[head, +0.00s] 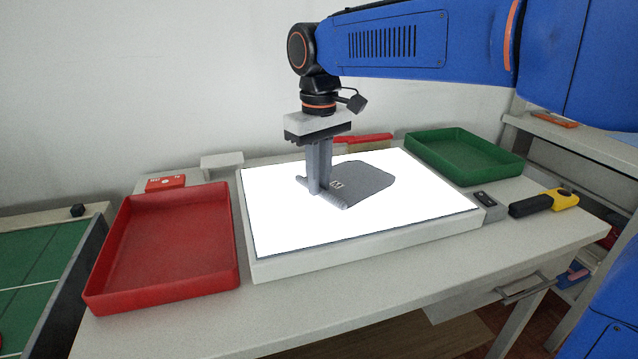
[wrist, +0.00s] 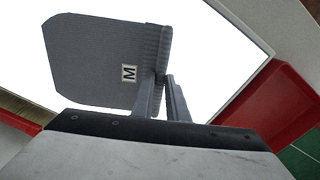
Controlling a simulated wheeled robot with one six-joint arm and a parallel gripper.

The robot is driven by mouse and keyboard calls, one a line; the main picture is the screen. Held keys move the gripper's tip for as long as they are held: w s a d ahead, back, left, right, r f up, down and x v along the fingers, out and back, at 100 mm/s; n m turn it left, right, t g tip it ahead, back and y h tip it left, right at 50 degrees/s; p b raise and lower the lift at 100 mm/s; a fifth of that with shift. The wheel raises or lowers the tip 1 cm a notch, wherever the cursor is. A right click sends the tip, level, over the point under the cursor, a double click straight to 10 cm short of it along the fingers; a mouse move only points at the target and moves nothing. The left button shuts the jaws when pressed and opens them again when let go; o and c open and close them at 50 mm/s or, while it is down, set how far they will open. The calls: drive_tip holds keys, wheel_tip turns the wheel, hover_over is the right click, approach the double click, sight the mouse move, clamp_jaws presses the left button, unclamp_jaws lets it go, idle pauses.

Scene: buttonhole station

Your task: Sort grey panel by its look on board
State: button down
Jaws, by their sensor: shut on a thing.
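The grey panel (head: 365,184) lies over the lit white board (head: 290,225) in the head view. It is a flat fabric piece with a ribbed edge and a small white label marked M. In the wrist view the panel (wrist: 95,60) shows its label near the ribbed edge. My gripper (head: 318,190) points down and is shut on the panel at its ribbed edge. The fingertips (wrist: 163,85) also show in the wrist view. I cannot tell whether the panel is lifted off the board. No buttonholes are clear at this size.
A red tray (head: 165,250) stands left of the board and a green tray (head: 465,155) stands at the back right; both look empty. A yellow and black tool (head: 545,202) lies at the right. A red item (head: 165,183) sits behind the red tray.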

drive_tip(key=shift+r, duration=1.75)
